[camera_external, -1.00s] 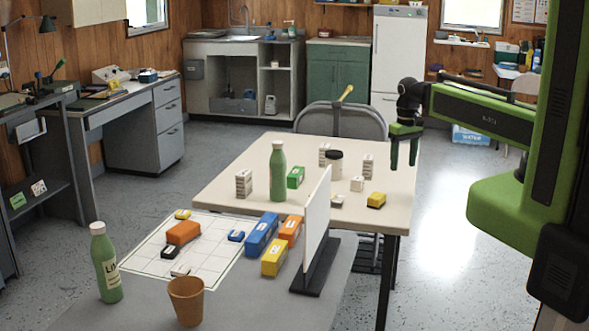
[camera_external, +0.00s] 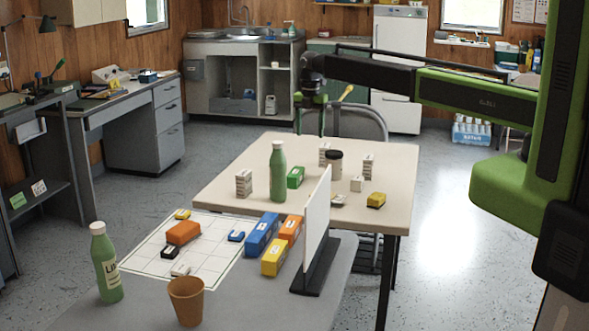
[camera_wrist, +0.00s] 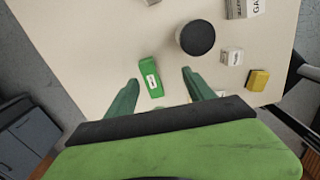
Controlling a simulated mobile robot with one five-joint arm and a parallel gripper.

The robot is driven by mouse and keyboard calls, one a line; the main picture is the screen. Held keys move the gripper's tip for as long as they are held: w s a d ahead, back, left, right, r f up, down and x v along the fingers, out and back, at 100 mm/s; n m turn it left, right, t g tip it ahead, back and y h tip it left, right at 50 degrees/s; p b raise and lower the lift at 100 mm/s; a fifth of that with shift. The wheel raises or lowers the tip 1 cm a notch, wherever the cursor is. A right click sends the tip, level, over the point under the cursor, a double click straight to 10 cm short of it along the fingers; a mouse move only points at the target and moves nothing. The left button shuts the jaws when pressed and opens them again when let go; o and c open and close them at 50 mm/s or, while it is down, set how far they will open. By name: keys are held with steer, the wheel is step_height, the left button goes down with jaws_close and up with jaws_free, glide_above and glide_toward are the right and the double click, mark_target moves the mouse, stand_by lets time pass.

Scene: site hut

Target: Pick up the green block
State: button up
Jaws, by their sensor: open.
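The green block (camera_external: 296,177) lies on the beige table (camera_external: 228,195), just right of a green bottle (camera_external: 277,172). In the wrist view the green block (camera_wrist: 150,79) has a white label and shows between my two fingers, farther off than their tips. My gripper (camera_external: 310,122) is open and empty, raised above the far edge of the table. Its spread fingers also show in the wrist view (camera_wrist: 159,84). The gripper and the block are apart.
A dark-lidded jar (camera_external: 334,163), small white boxes (camera_external: 368,166) and a yellow block (camera_external: 376,200) stand on the same table. A white upright panel (camera_external: 317,222) is in front. A grey chair (camera_external: 362,124) stands behind.

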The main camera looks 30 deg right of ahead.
steer(key=r+p, duration=0.1)
steer(key=r, duration=0.1)
glide_above(296, 171)
steer(key=shift+n, duration=0.4)
step_height(296, 171, down, 13)
steer(key=b, duration=1.2)
steer(key=shift+w+a+b, duration=0.1)
steer(key=shift+b, duration=0.25)
steer(key=shift+r, duration=0.15)
steer(key=f+b, duration=0.5)
steer(key=shift+s+a+f, duration=0.1)
steer(key=shift+s+f, duration=0.1)
steer(key=shift+s, duration=0.05)
steer(key=shift+r, duration=0.2)
steer(key=shift+c, duration=0.3)
jaws_close()
